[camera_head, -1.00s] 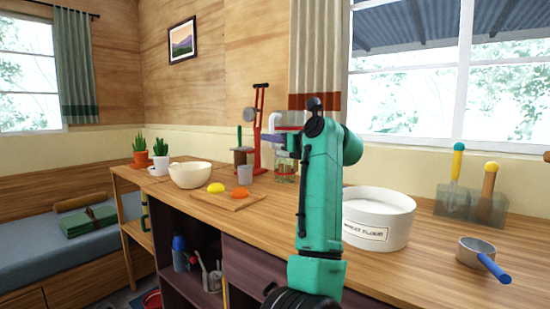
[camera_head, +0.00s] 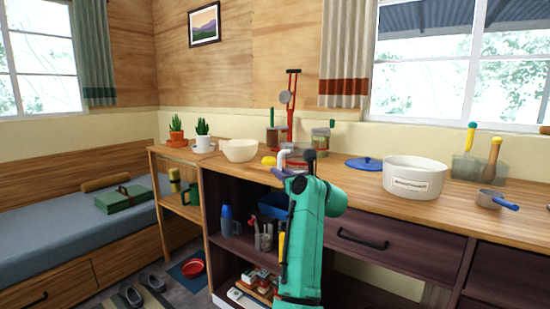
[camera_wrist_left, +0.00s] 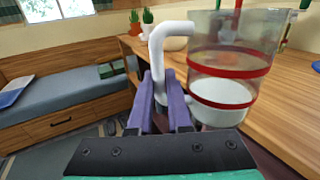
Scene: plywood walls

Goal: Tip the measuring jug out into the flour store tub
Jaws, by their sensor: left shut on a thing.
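The measuring jug (camera_wrist_left: 232,65) is clear with red bands, a white handle and white contents low inside; it is upright in the left wrist view. My left gripper (camera_wrist_left: 165,95), with purple fingers, is shut on the handle. In the head view my left gripper (camera_head: 287,173) is at the counter's front edge, and the white jug handle (camera_head: 283,156) shows above it; the jug's body is mostly hidden by my arm. The flour store tub (camera_head: 413,187), white, round and labelled, stands on the counter to the right of the jug. My right gripper is not in view.
A blue lid (camera_head: 364,163) lies left of the tub. A small pan with blue handle (camera_head: 490,199) is right of it. A cream bowl (camera_head: 239,150), a red stand (camera_head: 291,110) and a jar (camera_head: 320,138) stand further left. The counter (camera_head: 370,188) is bare before the lid.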

